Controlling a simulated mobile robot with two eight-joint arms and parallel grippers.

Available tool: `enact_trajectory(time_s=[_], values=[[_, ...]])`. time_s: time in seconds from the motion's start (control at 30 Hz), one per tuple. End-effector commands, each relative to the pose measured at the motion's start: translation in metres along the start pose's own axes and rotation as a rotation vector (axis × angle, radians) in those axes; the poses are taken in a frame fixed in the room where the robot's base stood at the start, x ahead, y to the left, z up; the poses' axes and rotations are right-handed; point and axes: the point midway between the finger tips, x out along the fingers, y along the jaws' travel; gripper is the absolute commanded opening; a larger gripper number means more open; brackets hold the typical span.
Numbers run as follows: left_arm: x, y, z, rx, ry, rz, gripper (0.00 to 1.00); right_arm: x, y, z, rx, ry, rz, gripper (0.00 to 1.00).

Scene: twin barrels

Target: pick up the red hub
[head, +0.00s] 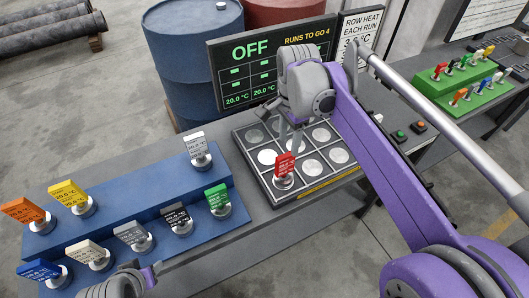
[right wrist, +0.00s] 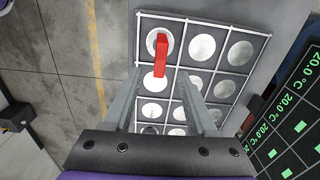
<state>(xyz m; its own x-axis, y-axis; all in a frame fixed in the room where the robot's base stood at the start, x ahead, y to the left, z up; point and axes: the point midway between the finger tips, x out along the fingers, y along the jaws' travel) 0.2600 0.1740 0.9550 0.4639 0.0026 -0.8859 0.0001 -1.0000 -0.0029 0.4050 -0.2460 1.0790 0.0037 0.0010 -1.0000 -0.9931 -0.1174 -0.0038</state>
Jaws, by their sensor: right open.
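The red hub (head: 284,168) has a red tag on a round silver base and stands in a front-left cell of the grid plate (head: 262,183). In the right wrist view the red hub (right wrist: 161,56) stands upright, lined up between my fingers and beyond their tips. My right gripper (head: 293,130) is open above and just behind it; its fingers also show in the wrist view (right wrist: 160,78), not closed on the tag. My left gripper (head: 150,272) is at the bottom edge near the blue rack; its jaws are unclear.
A stepped blue rack (head: 110,212) at left holds several tagged hubs. A display reading OFF (head: 250,68) stands behind the plate. Blue (head: 190,60) and red (head: 283,12) barrels are at the back. A green rack (head: 470,92) is at far right.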

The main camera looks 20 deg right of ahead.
Motion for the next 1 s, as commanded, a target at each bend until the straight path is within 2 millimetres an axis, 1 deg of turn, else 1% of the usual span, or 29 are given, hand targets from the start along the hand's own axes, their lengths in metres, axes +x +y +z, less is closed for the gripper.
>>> enact_trajectory(time_s=[0.07,0.13,0.3,0.4,0.6,0.67,0.83,0.9,1.0], values=[[-0.001,0.000,-0.001,0.000,0.001,0.000,0.50,-0.003,-0.003,-0.002,0.029,-0.002,0.007,0.57],[-0.001,0.000,-0.001,0.000,0.001,0.000,0.50,0.002,-0.004,-0.003,0.041,-0.003,0.011,0.57],[0.002,0.000,0.002,0.000,-0.002,0.000,0.50,0.030,-0.003,-0.003,0.042,-0.003,0.012,0.57],[0.002,0.000,0.003,0.000,-0.003,0.000,0.50,0.044,-0.003,-0.002,0.041,-0.003,0.011,0.57],[0.002,0.000,0.003,0.000,-0.002,0.000,0.50,0.058,-0.002,-0.002,0.040,-0.003,0.010,0.57],[0.002,0.000,0.002,0.000,-0.002,0.000,0.50,0.066,-0.002,-0.002,0.040,-0.003,0.010,0.57],[0.002,0.000,0.002,0.000,-0.002,0.000,0.50,0.092,0.000,-0.001,0.040,-0.003,0.010,0.57],[0.002,0.000,0.003,0.000,-0.002,0.000,0.50,0.099,0.000,-0.001,0.039,-0.003,0.010,0.57],[0.002,0.000,0.003,0.000,-0.002,0.000,0.50,0.104,0.000,-0.001,0.039,-0.003,0.010,0.57]])
